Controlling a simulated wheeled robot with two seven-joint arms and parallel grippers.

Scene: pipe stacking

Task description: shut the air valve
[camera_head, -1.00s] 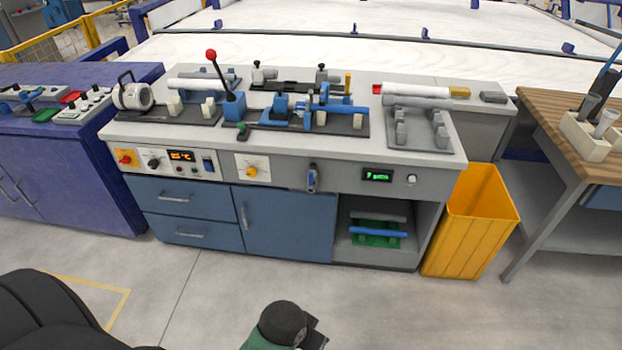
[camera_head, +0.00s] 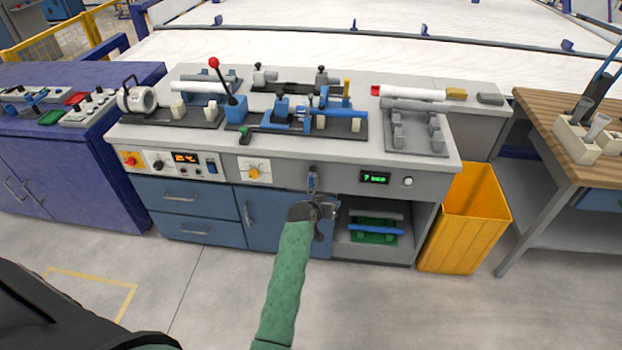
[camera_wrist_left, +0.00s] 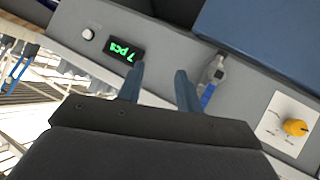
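The air valve (camera_head: 312,182) is on the grey front panel of the bench, with a blue lever standing roughly upright. In the left wrist view the valve (camera_wrist_left: 214,76) shows a metal body and a blue lever, just right of the fingers. My left gripper (camera_head: 326,209) is in front of the cabinet, just below the valve in the head view. In the left wrist view my left gripper (camera_wrist_left: 158,82) is open, two blue-grey fingers apart with nothing between them. The fingers appear apart from the valve. My right gripper is not in view.
A green counter display (camera_head: 374,178) and a white button lie right of the valve. A yellow knob (camera_head: 254,173) is to its left. An open shelf with a blue pipe (camera_head: 376,229) and a yellow bin (camera_head: 467,222) stand to the right. The floor in front is clear.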

